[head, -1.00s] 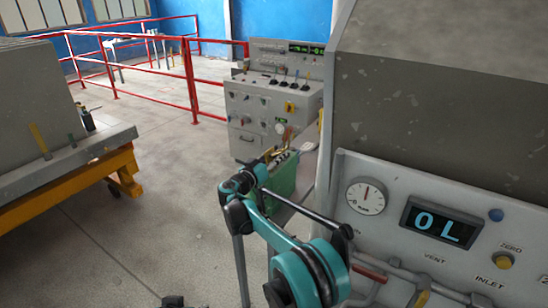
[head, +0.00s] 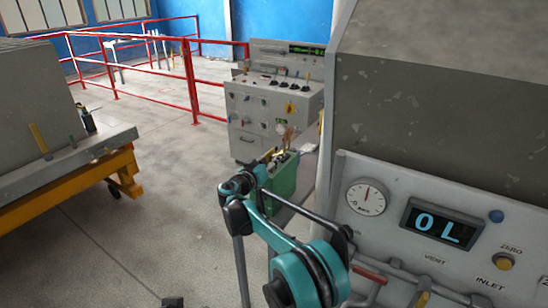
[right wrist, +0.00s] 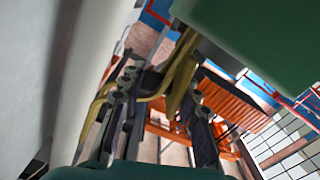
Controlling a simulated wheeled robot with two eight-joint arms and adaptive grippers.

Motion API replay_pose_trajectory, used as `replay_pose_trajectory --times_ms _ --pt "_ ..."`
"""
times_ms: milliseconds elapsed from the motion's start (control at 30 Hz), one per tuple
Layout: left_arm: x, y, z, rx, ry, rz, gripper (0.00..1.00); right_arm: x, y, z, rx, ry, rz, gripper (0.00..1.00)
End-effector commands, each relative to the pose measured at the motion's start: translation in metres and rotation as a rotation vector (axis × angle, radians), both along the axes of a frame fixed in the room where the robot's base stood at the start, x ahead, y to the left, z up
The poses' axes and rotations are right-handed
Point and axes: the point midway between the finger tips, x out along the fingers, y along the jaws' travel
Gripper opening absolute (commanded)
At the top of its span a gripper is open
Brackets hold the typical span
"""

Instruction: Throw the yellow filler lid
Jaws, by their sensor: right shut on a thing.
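The yellow filler lid (right wrist: 180,75) shows in the right wrist view as a yellow, bent piece between the fingers of my right gripper (right wrist: 160,100). The gripper is shut on it. A large green body (right wrist: 255,40) fills the upper right of that view, close beside the lid. In the head view a green box (head: 284,180) stands beyond my teal arm, and small yellow and dark parts show at its top, where my right gripper (head: 275,157) is small and partly hidden. The lid's exact angle cannot be told. My left gripper is not seen.
A grey panel (head: 480,215) with a gauge and a display reading "0L" stands close on the right. A control cabinet (head: 258,135) stands behind the green box. An orange trolley (head: 70,190) is at the left. The floor between is clear, with red railings (head: 190,85) behind.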

Motion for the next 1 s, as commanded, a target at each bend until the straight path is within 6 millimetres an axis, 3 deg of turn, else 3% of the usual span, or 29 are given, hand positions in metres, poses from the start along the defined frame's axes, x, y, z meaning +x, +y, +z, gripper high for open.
replay_pose_trajectory --times_ms 267,1000 --pt "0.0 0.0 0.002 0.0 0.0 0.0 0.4 0.002 0.002 0.0 -0.066 0.045 -0.004 0.03" --pt "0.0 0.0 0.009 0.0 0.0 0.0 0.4 0.013 0.019 -0.005 -0.451 0.303 -0.004 0.03"
